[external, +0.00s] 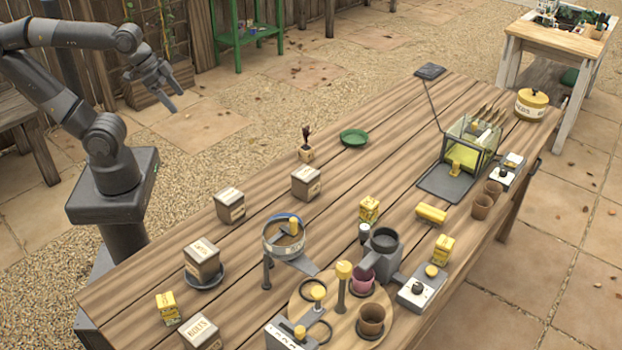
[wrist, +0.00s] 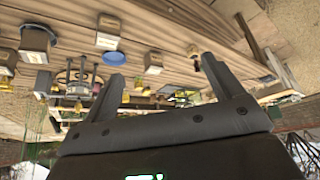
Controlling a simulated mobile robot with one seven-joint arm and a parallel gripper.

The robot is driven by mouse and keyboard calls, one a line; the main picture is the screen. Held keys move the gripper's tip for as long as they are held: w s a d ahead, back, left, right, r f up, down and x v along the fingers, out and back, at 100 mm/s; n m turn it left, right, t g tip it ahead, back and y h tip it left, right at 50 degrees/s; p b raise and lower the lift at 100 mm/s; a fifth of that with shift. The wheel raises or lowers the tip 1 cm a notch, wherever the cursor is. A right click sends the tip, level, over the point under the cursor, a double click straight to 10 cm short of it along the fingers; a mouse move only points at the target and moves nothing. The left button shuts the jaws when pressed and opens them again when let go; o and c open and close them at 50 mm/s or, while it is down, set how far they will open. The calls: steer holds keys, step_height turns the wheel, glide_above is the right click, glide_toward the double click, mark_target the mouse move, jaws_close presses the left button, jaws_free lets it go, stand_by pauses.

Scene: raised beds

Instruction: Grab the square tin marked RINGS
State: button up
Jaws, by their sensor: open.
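One tin (external: 230,206) is at the near left edge, one (external: 306,183) is further right, one (external: 202,261) sits on a dark saucer, and one (external: 200,333) is at the bottom edge. I cannot read RINGS on any of them for certain; the bottom one's label looks like another word. My gripper (external: 178,100) is open and empty, in the air off the table's left side, away from every tin. The wrist view looks upside down, with tins (wrist: 108,38) beyond the open fingers (wrist: 163,67).
A round sieve (external: 284,238) on a stand and a round wooden board (external: 305,300) with pots and stamps fill the near middle. Small yellow boxes (external: 168,307) stand around. A green dish (external: 353,138) lies at the back. A glass case (external: 470,140) stands right.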

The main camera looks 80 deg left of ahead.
steer(key=w+d+r+m+g, duration=0.1)
steer(key=w+r+m+g, duration=0.15)
steer(key=w, duration=0.85)
steer(key=m+g, duration=0.3)
steer(key=m, duration=0.3)
glide_above(306, 171)
step_height(306, 171, down, 20)
steer(key=shift+a+r, duration=0.1)
steer(key=shift+r, duration=0.05)
step_height(306, 171, down, 5)
steer(key=shift+r, duration=0.15)
steer(key=shift+d+f, duration=0.25)
steer(key=shift+f, duration=1.2)
steer(key=shift+d+f, duration=0.2)
steer(key=shift+f, duration=1.25)
steer(key=shift+c, duration=0.5)
steer(key=c, duration=1.1)
